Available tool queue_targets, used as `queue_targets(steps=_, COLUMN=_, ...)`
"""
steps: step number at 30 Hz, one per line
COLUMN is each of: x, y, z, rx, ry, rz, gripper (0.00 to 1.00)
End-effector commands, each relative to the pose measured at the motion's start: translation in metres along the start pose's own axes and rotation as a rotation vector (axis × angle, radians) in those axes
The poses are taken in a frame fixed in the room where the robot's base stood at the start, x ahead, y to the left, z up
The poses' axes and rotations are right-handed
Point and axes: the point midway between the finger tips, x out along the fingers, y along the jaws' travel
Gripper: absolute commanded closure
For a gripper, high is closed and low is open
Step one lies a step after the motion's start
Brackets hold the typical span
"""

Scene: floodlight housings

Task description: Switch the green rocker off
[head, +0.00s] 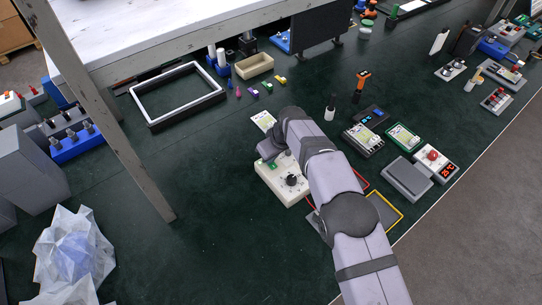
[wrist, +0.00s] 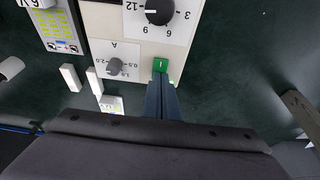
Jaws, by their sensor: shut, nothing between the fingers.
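A white mark shows on the rocker. In the head view the box (head: 283,190) stands on the green table, with the rocker (head: 272,165) partly beside my wrist. My gripper (wrist: 161,80) is shut and empty, its fingertips right at the rocker's near end. I cannot tell whether they touch it. The fingers hide part of the rocker's near edge.
A white panel with coloured marks (wrist: 53,25) lies left of the box, near white blocks (wrist: 70,77). Right of my arm stand a grey-lidded box (head: 408,180) and a box with a red button (head: 433,156).

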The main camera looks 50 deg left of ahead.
Motion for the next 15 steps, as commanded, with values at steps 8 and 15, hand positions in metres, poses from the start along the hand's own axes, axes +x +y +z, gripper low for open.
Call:
queue_targets(steps=8, x=0.003, y=0.000, z=0.001, rx=0.000, ry=0.000, rz=0.000, gripper=1.00)
queue_targets(steps=15, x=0.006, y=0.000, z=0.000, rx=-0.001, ry=-0.001, rz=0.000, gripper=1.00)
